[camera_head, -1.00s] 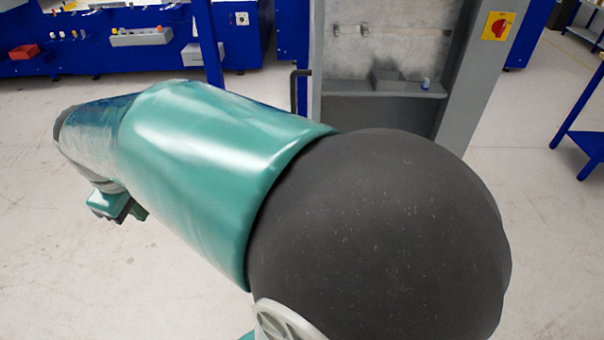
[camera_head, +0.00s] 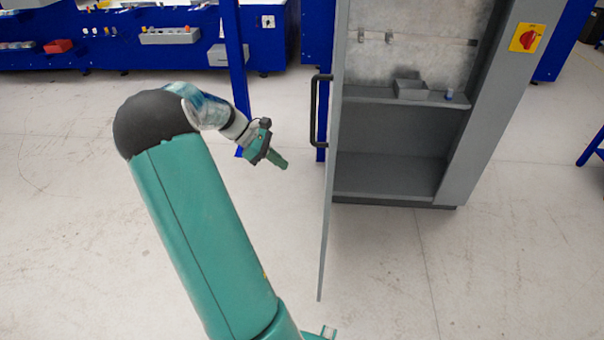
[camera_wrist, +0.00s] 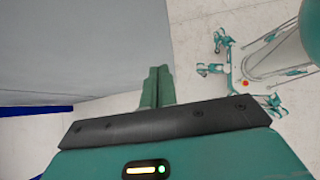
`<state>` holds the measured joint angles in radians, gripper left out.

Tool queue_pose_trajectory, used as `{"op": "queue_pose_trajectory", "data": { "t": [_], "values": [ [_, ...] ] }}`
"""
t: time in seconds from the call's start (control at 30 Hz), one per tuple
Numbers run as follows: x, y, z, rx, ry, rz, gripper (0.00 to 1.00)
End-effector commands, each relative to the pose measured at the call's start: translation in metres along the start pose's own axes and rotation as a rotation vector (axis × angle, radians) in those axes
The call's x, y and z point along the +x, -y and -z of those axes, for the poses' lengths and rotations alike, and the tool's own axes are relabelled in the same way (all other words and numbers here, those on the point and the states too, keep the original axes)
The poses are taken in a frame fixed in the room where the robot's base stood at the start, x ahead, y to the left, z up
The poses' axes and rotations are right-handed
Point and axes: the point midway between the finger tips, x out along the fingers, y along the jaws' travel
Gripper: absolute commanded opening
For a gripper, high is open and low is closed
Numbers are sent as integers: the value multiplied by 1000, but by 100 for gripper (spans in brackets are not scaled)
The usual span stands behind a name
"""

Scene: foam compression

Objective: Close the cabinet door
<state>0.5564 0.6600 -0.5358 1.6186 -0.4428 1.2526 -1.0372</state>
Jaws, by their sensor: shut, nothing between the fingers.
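The grey cabinet (camera_head: 480,120) stands at the right of the head view with its front open. Its door (camera_head: 331,185) is swung out toward me and seen nearly edge-on, with a dark bar handle (camera_head: 317,110) on its left face. My gripper (camera_head: 284,164) is to the left of the door, a little below the handle's height in the picture, and apart from it. Its fingers (camera_wrist: 158,87) are closed together and empty. In the wrist view a large grey panel (camera_wrist: 70,45), seemingly the door, fills the upper left.
Inside the cabinet a shelf (camera_head: 365,97) carries a grey box (camera_head: 410,88) and a small cup (camera_head: 449,94). A red switch on a yellow plate (camera_head: 527,38) is on the cabinet's side. Blue workbenches (camera_head: 110,50) line the back. Floor left of the door is clear.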

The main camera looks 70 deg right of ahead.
Motion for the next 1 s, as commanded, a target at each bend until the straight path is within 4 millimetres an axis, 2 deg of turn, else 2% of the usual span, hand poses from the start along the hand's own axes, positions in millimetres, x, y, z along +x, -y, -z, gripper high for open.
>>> {"op": "queue_pose_trajectory", "data": {
  "t": [0.17, 0.53, 0.7, 1.0],
  "values": [
    [24, 2, 0, 0, 0, 3, 0],
    [96, 2, 2, -1, -1, 1, 0],
    [113, 1, -18, 1, -3, -2, 0],
    [122, 1, -27, 0, -3, -3, 0]
  ]
}}
